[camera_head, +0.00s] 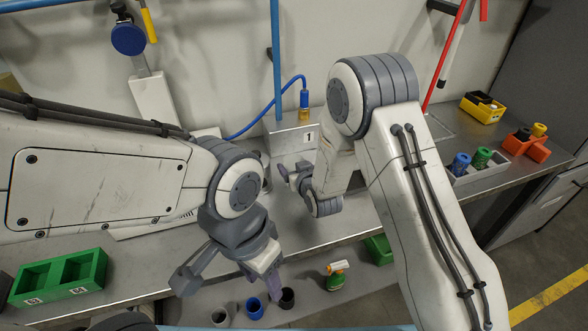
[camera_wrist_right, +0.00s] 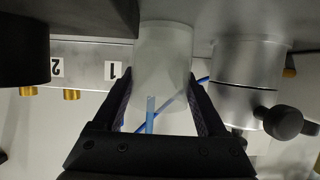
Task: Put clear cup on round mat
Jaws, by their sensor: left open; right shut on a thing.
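A clear, frosted cup (camera_wrist_right: 162,52) is between the fingers of my right gripper (camera_wrist_right: 160,84), which is shut on it in the right wrist view. In the camera_head view my right gripper (camera_head: 290,175) is over the steel bench near the box marked 1, partly hidden by its own wrist; I cannot make out the cup there. My left gripper (camera_head: 236,277) is open and empty, low in front of the bench's front edge. I cannot make out a round mat in either view.
A metal cylinder (camera_wrist_right: 250,70) with a black knob (camera_wrist_right: 284,122) stands beside the cup in the wrist view. A green bin (camera_head: 60,277) is at the bench's left. Grey and orange (camera_head: 525,146) trays and a yellow box (camera_head: 482,107) are at right. Several cups and a spray bottle (camera_head: 337,275) stand below.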

